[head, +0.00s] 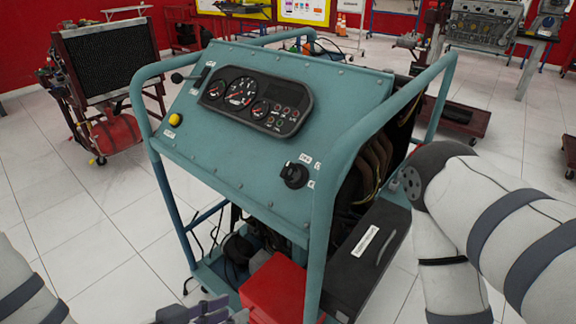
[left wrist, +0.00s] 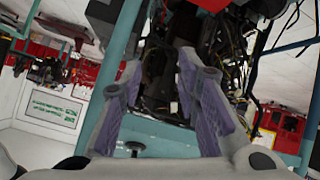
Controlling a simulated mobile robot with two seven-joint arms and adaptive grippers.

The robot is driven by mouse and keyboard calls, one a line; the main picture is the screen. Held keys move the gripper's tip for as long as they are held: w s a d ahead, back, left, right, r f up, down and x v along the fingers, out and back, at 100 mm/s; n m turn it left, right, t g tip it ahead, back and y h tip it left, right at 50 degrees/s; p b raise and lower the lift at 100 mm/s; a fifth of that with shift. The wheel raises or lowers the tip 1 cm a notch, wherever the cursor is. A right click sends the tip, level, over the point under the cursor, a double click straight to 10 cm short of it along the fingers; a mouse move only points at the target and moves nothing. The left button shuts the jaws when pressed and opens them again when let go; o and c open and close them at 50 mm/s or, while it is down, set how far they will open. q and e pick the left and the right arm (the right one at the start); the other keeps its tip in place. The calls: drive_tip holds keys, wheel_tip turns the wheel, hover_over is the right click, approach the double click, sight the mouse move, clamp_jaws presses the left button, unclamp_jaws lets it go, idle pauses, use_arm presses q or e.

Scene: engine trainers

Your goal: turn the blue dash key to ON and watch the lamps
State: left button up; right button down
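The teal engine trainer's dash panel (head: 225,150) tilts toward me in the head view. A round black key switch (head: 294,175) sits at its lower right, with small white labels around it; I cannot read its position for sure. The lamp block (head: 285,116) is at the right end of the black gauge cluster (head: 240,92); small reddish marks show there, but I cannot tell if any are lit. My left gripper (head: 205,312) is at the bottom edge, below and left of the key. In the left wrist view it is open and empty (left wrist: 165,90). My right gripper is out of view.
Teal tube rails (head: 335,185) flank the panel. A red box (head: 275,288) and a black battery-like box (head: 367,255) sit low on the frame. A yellow button (head: 175,119) is at the panel's left. A radiator stand (head: 105,65) stands behind left. White floor is free at left.

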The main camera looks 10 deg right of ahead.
use_arm(q)
drive_tip(key=w+d+r+m+t+h, duration=0.25)
drive_tip(key=w+r, duration=0.35)
drive_tip(key=r, duration=0.3)
drive_tip(key=m+t+h, duration=0.2)
drive_tip(key=h, duration=0.1)
approach(286, 167)
drive_tip(key=x, duration=0.9)
drive_tip(key=shift+w+d+b, duration=0.15)
drive_tip(key=shift+d+b, duration=0.1)
drive_tip(key=shift+b, duration=0.15)
drive_tip(key=shift+w+d, duration=0.35)
clamp_jaws()
